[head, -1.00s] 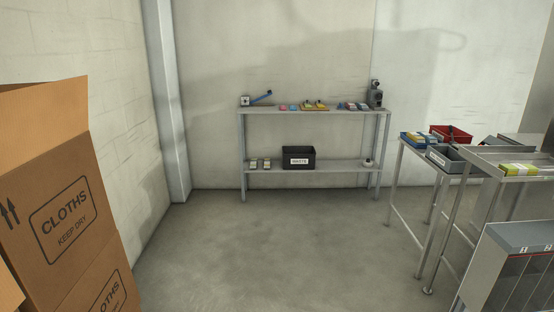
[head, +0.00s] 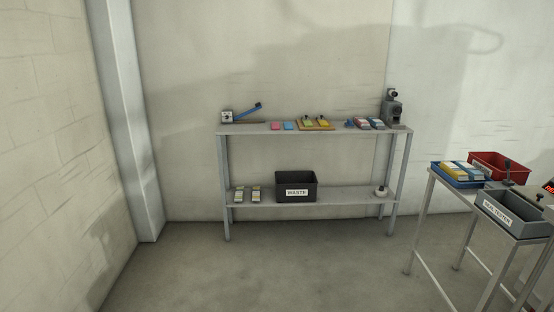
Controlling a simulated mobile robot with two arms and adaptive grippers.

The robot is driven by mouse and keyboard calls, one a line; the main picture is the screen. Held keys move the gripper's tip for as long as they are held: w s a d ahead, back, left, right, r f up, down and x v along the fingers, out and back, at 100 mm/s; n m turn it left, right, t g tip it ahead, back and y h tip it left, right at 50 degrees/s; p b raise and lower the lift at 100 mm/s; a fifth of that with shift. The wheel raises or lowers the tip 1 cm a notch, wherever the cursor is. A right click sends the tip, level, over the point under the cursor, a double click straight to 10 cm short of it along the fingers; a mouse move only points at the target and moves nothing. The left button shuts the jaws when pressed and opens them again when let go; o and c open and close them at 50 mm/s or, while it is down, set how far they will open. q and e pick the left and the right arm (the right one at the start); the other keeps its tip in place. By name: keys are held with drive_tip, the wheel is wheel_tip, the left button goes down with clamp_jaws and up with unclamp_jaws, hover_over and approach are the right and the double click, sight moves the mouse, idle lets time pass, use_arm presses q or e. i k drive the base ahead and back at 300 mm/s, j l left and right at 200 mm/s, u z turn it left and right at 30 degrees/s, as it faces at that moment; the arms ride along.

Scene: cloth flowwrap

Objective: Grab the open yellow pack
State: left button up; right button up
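Small yellow packs (head: 317,122) lie on an orange-brown board on the top of the metal shelf bench (head: 235,129) against the back wall. A yellow pack (head: 454,169) also lies in the blue tray (head: 463,183) on the table at the right. From this distance I cannot tell which yellow pack is open. Neither of my grippers is in view.
The bench also holds a blue-handled lever tool (head: 242,112), pink and blue packs, and a grey device (head: 394,108). A black WASTE bin (head: 296,187) is on its lower shelf. A red bin (head: 498,164) and a grey bin (head: 512,213) stand at right. The floor before the bench is clear.

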sight(256, 189)
drive_tip(key=i, duration=2.2)
